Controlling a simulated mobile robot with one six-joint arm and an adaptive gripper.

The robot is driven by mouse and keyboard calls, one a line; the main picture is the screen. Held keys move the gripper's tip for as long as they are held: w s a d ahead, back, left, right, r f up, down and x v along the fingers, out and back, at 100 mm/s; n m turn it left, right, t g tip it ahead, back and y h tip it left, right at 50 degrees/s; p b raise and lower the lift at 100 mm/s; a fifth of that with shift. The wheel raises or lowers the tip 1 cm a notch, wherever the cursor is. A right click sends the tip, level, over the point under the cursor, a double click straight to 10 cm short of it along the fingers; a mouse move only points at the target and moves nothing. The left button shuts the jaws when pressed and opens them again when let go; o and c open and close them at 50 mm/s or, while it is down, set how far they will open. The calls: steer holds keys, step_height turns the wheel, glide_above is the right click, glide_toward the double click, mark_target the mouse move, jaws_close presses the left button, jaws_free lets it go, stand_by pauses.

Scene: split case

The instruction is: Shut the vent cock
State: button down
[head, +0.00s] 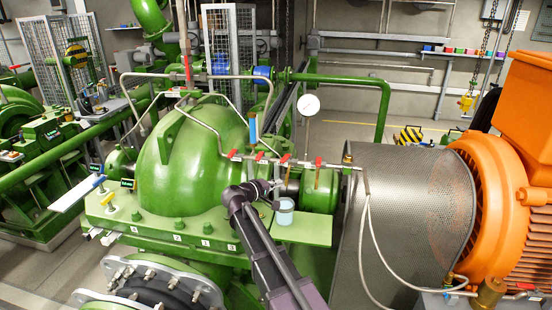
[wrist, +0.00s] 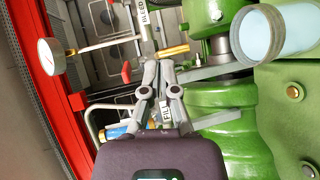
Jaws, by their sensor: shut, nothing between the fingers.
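Several small red-handled cocks (head: 285,159) sit in a row along the thin pipe behind my gripper in the head view; another red handle (head: 186,66) stands on the pipe above the green casing. I cannot tell which is the vent cock. In the wrist view a red handle (wrist: 127,72) lies just left of my fingertips, and a yellow-orange lever (wrist: 172,51) lies just beyond them. Labels near the fingers seem to read BLEED and FILL. My gripper (wrist: 160,68) is shut and empty; it also shows in the head view (head: 277,184), low over the green casing's right end.
A light-blue cup (head: 284,212) stands right beside my gripper. A pressure gauge (head: 308,105) rises behind it. A perforated guard (head: 405,235) with a hanging hose and an orange motor (head: 490,200) stand to the right. Thin bent pipes (head: 205,76) cross above the green casing (head: 195,165).

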mark_target(281, 160)
steer(key=w+a+r+n+t, duration=0.2)
steer(key=w+a+r+t, duration=0.1)
steer(key=a, duration=0.3)
steer(key=shift+a+r, duration=0.3)
steer(key=shift+r, duration=0.35)
steer(key=shift+d, duration=0.1)
steer(key=x, duration=1)
steer(key=shift+s+r, duration=0.1)
steer(key=shift+s, duration=0.05)
steer(key=shift+s+d, duration=0.7)
steer(key=shift+d, duration=0.1)
